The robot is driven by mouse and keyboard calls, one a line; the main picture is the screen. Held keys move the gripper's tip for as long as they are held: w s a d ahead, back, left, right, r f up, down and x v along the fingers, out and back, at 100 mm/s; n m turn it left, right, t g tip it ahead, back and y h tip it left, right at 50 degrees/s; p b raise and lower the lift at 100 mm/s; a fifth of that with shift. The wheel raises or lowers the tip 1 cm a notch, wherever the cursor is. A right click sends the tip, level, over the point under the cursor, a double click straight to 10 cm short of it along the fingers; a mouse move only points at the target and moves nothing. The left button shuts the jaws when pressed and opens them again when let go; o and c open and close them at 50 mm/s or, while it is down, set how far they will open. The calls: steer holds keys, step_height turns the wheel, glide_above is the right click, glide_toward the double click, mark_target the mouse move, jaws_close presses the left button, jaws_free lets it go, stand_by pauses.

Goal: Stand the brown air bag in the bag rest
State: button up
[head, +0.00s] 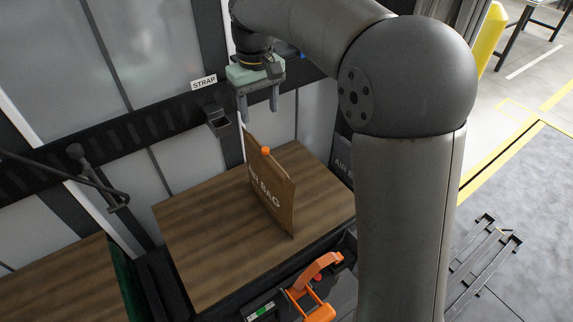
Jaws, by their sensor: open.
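The brown air bag (270,195), with white "AIR BAG" lettering and an orange valve, stands upright on edge on the brown wooden top (200,240). My gripper (259,113) is above the bag's upper end, pointing down, its two fingers apart with nothing between them. It appears clear of the bag. A dark piece marked "AIR BAG" (342,160) shows behind the bag to the right, partly hidden by my arm; I cannot tell whether it is the bag rest. No support is clearly visible at the bag's foot.
A dark rail with a "STRAP" label (204,82) and a small holder (217,121) runs along the wall. An orange-handled tool (316,285) is at the front edge. A metal frame (485,258) lies at the right. The wooden top left of the bag is clear.

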mark_target(265, 152)
steer(key=f, duration=0.4)
steer(key=f+p, duration=0.1)
steer(key=f, duration=0.6)
steer(key=shift+w+a+f, duration=0.2)
steer(key=shift+w+f, duration=0.1)
steer(key=shift+w, duration=0.1)
steer(key=shift+s+d+f+p, duration=0.1)
steer(key=shift+d+f+p, duration=0.15)
steer(key=shift+f, duration=0.65)
steer(key=shift+d+f+p, duration=0.1)
steer(key=shift+f+p, duration=0.2)
steer(key=shift+f, duration=0.65)
steer(key=shift+s+d+f+p, duration=0.1)
steer(key=shift+d+f+p, duration=0.15)
steer(key=shift+f, duration=0.65)
steer(key=shift+w+a, duration=0.1)
jaws_close()
